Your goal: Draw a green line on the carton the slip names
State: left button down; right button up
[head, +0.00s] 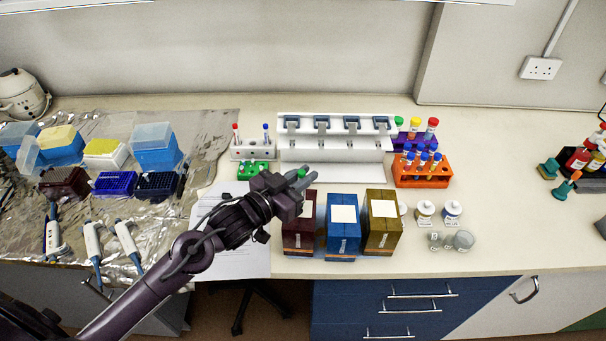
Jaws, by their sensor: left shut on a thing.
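Three cartons stand in a row near the front edge: a dark red carton (299,240), a blue carton (342,243) and an olive-yellow carton (383,238). Each has a blank-looking white patch on top and small marks on its front. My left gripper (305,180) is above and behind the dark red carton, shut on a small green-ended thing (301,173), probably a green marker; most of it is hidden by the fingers. A white printed sheet (238,262) lies left of the cartons, partly under my left arm; its text is too small to read. My right gripper is out of view.
Small jars (452,212) stand right of the cartons. Pipettes (92,243) and tip boxes lie on foil at left.

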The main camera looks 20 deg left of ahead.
pick_arm(q)
jog(key=shift+s+d+f+p, duration=0.1)
jog(key=shift+s+p, duration=0.25)
dwell(0.7)
jog(key=shift+r+p, duration=0.2)
jog(key=shift+p, duration=0.15)
dwell(1.1)
notch_tip(320, 180, up, 5)
jog(key=p, duration=0.4)
jog(key=shift+r+p, duration=0.1)
jog(key=shift+p, duration=0.3)
